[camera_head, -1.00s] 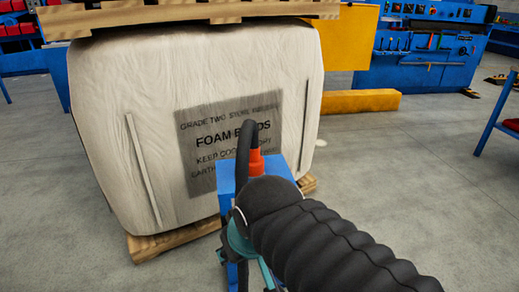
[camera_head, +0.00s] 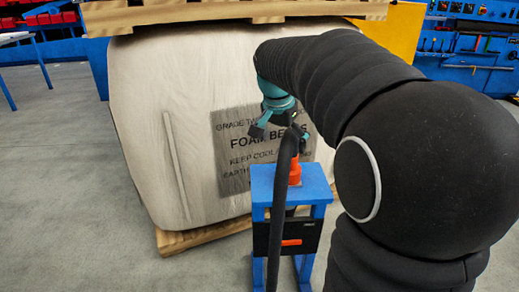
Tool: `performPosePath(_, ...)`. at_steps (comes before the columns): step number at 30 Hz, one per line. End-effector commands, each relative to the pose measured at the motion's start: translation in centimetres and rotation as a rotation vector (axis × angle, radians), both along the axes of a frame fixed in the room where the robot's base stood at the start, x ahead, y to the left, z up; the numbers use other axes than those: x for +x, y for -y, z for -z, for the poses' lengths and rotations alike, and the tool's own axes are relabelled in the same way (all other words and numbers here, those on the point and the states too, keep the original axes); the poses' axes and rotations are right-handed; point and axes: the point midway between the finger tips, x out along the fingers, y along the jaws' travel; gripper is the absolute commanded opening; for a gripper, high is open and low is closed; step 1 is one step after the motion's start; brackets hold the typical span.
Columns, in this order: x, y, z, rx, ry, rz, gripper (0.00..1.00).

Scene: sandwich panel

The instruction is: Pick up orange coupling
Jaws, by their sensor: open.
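The orange coupling (camera_head: 296,172) stands upright on top of a small blue stand (camera_head: 262,184) near the middle of the head view. A black hose (camera_head: 281,205) runs down in front of it and hides part of it. My gripper (camera_head: 279,131), teal with dark fingers, is above the coupling and a little to its left in the picture. Its fingers are spread and I see nothing held between them. The hose top passes close to the fingers; I cannot tell whether they touch.
A large white foam-bead sack (camera_head: 150,110) on a wooden pallet (camera_head: 190,236) stands behind the stand. Another pallet (camera_head: 230,12) lies on top of it. A black box (camera_head: 300,230) with an orange strip sits within the stand. Floor (camera_head: 80,200) at left is clear.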

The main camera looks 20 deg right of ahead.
Motion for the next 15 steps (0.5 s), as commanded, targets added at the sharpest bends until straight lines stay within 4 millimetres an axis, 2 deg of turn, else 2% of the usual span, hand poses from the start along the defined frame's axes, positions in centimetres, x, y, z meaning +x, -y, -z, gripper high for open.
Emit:
performPosePath(1,1.1,0.7,0.1,0.000,-0.007,0.039,1.00)
performPosePath(6,3.1,2.0,0.4,-0.004,-0.017,0.128,1.00)
performPosePath(11,3.6,2.6,1.6,-0.004,-0.021,0.152,1.00)
performPosePath(15,3.9,3.1,4.0,-0.003,-0.022,0.151,1.00)
